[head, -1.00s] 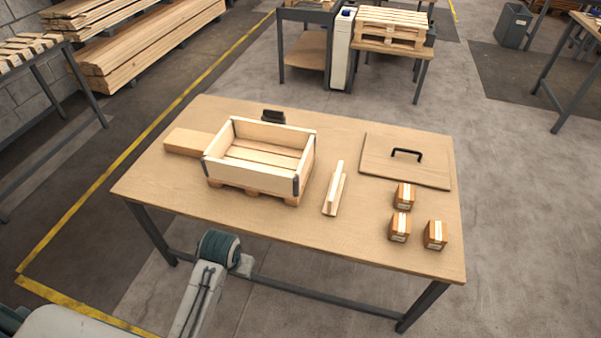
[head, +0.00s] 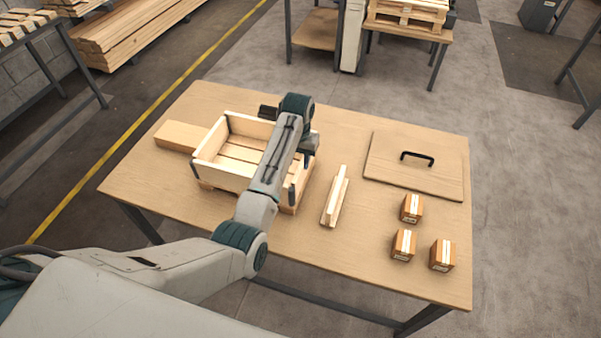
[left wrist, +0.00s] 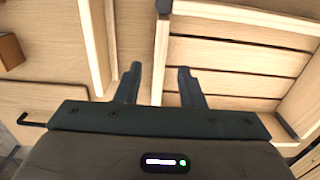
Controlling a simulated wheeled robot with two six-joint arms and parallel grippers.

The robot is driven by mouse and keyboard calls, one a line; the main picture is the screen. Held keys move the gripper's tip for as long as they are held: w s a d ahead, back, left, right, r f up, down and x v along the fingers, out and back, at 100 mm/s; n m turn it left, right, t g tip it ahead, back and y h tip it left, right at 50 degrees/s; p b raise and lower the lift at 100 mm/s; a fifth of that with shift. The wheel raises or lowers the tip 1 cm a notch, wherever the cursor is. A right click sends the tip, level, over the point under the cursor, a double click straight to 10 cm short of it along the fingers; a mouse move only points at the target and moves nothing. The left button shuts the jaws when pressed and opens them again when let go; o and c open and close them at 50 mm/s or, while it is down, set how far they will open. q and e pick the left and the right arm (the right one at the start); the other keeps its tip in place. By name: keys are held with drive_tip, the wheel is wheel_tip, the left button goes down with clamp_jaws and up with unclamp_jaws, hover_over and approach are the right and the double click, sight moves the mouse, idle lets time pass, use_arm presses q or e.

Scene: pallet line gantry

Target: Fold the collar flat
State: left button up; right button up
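The pale wooden collar (head: 215,174) stands upright as an open box on a small pallet, with dark metal hinges at its corners. My left arm reaches across it and hides part of its front and right walls. My left gripper (head: 306,160) is over the collar's right side. In the left wrist view the left gripper (left wrist: 158,88) is open, with its fingers on either side of the line of the collar wall (left wrist: 161,45). I cannot tell whether they touch it. The slatted floor (left wrist: 240,60) shows inside the collar. My right gripper is not in view.
A wooden strip piece (head: 335,198) lies right of the collar. A lid board with a black handle (head: 416,158) and several small boxes (head: 411,208) are further right. A wooden block (head: 182,136) lies at the left. The table's front middle (head: 300,240) is clear.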

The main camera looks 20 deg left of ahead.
sight(298, 181)
use_arm(q)
drive_tip(key=shift+s+f+p, duration=0.2)
drive_tip(key=shift+s+f, duration=0.1)
drive_tip(key=shift+f, duration=0.3)
drive_tip(key=shift+s+f+p, duration=0.15)
drive_tip(key=shift+s+f, duration=0.1)
drive_tip(key=shift+f, duration=0.35)
drive_tip(key=f, duration=0.4)
drive_tip(key=w+f, duration=0.1)
drive_tip(key=f, duration=0.1)
drive_tip(key=shift+f+p, duration=0.2)
drive_tip(key=shift+p, duration=0.2)
drive_tip(key=shift+s+f, duration=0.25)
drive_tip(key=shift+f, duration=0.15)
drive_tip(key=shift+w+f, duration=0.1)
clamp_jaws()
